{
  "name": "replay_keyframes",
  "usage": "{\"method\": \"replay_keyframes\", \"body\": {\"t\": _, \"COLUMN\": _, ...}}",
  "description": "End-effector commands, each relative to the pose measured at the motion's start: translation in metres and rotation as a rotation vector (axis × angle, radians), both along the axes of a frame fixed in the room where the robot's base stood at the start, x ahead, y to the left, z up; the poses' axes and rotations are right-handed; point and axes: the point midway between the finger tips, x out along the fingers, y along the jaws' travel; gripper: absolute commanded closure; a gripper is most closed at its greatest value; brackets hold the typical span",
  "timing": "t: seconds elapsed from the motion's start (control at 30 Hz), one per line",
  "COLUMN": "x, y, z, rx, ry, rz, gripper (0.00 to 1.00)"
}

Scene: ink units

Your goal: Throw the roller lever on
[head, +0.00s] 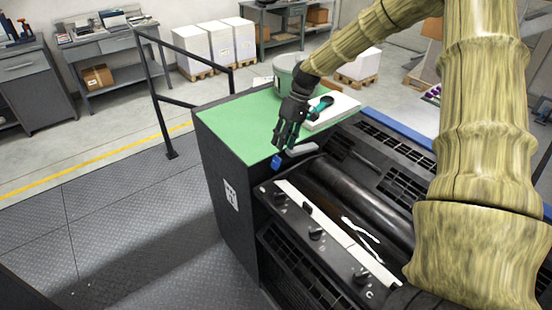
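My gripper (285,143), dark with teal fingers, points down above the near right corner of the green-topped cabinet. A blue knob (277,161) sits just below the fingertips at the cabinet's edge. A light grey bar (302,150) lies just right of it; I cannot tell whether the two are one lever. The fingers look apart from the knob, but contact is hard to judge. The finger gap is too small to read. A dark roller (352,195) runs along the ink unit, behind a white strip (325,225).
Black knobs (316,233) line the ink unit's front panel. A grey-green bucket (287,72) and a white stack of paper (333,110) stand on the green top (235,125) near my gripper. A black railing (155,95) stands left. The plated floor at front left is clear.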

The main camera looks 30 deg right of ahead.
Motion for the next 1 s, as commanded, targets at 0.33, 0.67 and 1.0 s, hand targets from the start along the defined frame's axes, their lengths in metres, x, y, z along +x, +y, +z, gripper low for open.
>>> {"method": "replay_keyframes", "body": {"t": 0.33, "x": -0.002, "y": 0.016, "z": -0.039, "rx": 0.001, "ry": 0.003, "rz": 0.0, "gripper": 0.68}}
{"method": "replay_keyframes", "body": {"t": 0.67, "x": -0.003, "y": 0.027, "z": -0.065, "rx": 0.001, "ry": 0.002, "rz": 0.0, "gripper": 0.68}}
{"method": "replay_keyframes", "body": {"t": 1.0, "x": -0.003, "y": 0.029, "z": -0.072, "rx": 0.0, "ry": 0.0, "rz": -0.001, "gripper": 0.68}}
